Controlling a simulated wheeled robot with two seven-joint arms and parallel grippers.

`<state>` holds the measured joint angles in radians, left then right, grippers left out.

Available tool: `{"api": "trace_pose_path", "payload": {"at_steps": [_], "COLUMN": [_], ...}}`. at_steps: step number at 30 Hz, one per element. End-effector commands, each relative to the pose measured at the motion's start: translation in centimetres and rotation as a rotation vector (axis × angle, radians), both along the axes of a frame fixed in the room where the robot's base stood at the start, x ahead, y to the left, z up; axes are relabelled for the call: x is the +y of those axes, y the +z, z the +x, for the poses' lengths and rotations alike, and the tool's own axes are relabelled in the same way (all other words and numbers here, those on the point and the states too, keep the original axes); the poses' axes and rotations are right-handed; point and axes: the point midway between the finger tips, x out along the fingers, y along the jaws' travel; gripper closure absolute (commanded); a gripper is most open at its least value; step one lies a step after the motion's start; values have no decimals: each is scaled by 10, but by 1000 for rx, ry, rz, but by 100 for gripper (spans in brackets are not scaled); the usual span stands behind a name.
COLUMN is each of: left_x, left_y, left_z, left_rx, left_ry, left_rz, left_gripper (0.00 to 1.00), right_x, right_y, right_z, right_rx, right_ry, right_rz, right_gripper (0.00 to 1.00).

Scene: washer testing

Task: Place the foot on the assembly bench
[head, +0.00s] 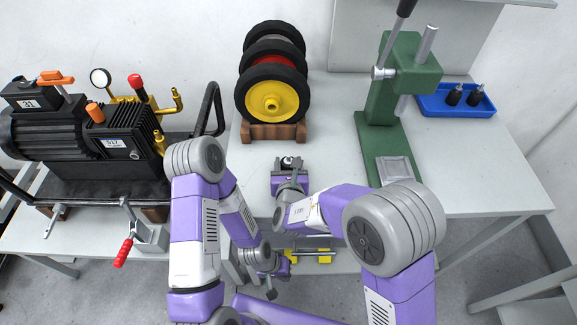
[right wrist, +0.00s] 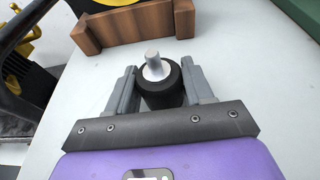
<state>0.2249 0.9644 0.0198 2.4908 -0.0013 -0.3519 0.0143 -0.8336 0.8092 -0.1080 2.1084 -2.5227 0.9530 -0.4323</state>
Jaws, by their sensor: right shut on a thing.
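The foot, a black rubber cylinder with a pale metal stud, is upright between the fingers of my right gripper (right wrist: 158,90) in the right wrist view, its dark side (right wrist: 160,98) facing the camera. In the head view my right gripper (head: 289,166) is over the assembly bench (head: 330,145), in front of the wooden wheel stand, with the foot (head: 288,161) small at its tip. I cannot tell whether the foot touches the bench top. My left gripper (head: 271,284) hangs low at the bench's front edge; its fingers are too small and partly hidden to read.
A wooden stand (head: 262,131) holds several wheels at the back. A green press (head: 385,120) stands right of it, with a blue tray (head: 430,103) holding two more black feet behind. A black pump (head: 80,145) stands left. Bench room is clear between stand and press.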

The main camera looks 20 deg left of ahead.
Motion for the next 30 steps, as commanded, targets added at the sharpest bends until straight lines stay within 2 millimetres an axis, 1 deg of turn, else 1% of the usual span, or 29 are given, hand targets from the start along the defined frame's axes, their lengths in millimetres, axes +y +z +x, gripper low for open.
{"api": "trace_pose_path", "payload": {"at_steps": [6, 10, 11, 15, 23, 27, 30], "left_x": [0, 0, 0, 0, 0, 0, 0], "left_y": [0, -4, -4, -3, -3, 3, 4], "left_z": [0, 0, 0, 0, 0, 0, 0], "left_rx": [0, 0, 0, 0, 0, 0, 0], "left_ry": [0, 0, 0, 0, 0, 0, 0], "left_rz": [0, 0, 0, 0, 0, 0, 0], "left_gripper": [100, 100, 100, 100, 100, 100, 100], "right_x": [0, 0, 0, 0, 0, 0, -4], "right_y": [1, -2, -2, -2, -1, 3, 7], "right_z": [0, 0, 0, 0, 0, 0, -14], "right_rx": [-3, -2, -1, -1, -1, -1, 1], "right_ry": [0, 0, 0, 0, 0, 0, 3], "right_rz": [2, 2, 1, 1, 1, 0, 1], "right_gripper": [87, 87, 46, 24, 23, 23, 23]}}
